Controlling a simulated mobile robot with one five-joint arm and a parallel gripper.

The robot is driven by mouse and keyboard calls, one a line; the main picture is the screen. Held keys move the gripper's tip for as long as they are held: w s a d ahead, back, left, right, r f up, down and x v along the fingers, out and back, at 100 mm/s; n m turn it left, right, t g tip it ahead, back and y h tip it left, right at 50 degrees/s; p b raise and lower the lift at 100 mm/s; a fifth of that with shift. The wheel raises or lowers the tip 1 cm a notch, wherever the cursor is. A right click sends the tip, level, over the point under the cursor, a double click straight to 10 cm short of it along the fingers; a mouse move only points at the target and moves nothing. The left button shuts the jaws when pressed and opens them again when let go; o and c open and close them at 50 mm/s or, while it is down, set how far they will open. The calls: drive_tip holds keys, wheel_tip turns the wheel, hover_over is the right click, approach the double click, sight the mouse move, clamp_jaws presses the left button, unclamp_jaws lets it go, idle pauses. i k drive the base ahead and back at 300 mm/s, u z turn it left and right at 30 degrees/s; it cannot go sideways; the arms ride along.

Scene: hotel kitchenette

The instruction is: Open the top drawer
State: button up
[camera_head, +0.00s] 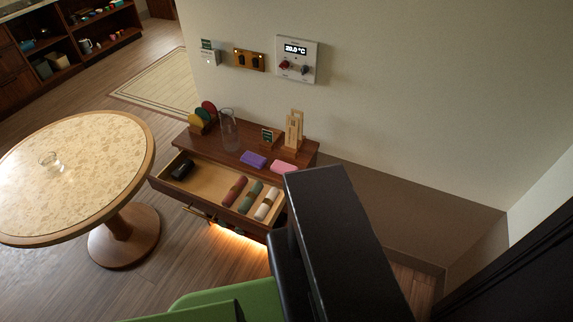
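A dark wooden cabinet (212,140) stands against the wall. Its top drawer (208,186) is pulled out, showing a pale wooden inside. In the drawer lie a black object (182,169) at the left and red (234,190), green (250,196) and white (267,204) rolls at the right. A brass-coloured handle (197,212) shows low on the front. The drawer's right end is partly hidden behind a large dark block in the foreground. My gripper cannot be made out, so its contact with the drawer cannot be told.
A round table (70,185) with a glass (50,161) stands left, close to the drawer. A green surface (215,300) is at the bottom edge. A glass carafe (229,130), purple item (253,159) and pink item (284,166) are on the cabinet top. Floor shows between table and cabinet.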

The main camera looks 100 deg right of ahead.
sight(204, 189)
drive_tip(key=z, duration=1.1)
drive_tip(key=k, duration=0.85)
drive_tip(key=z, duration=0.7)
drive_tip(key=i, duration=1.05)
drive_tip(key=z, duration=0.05)
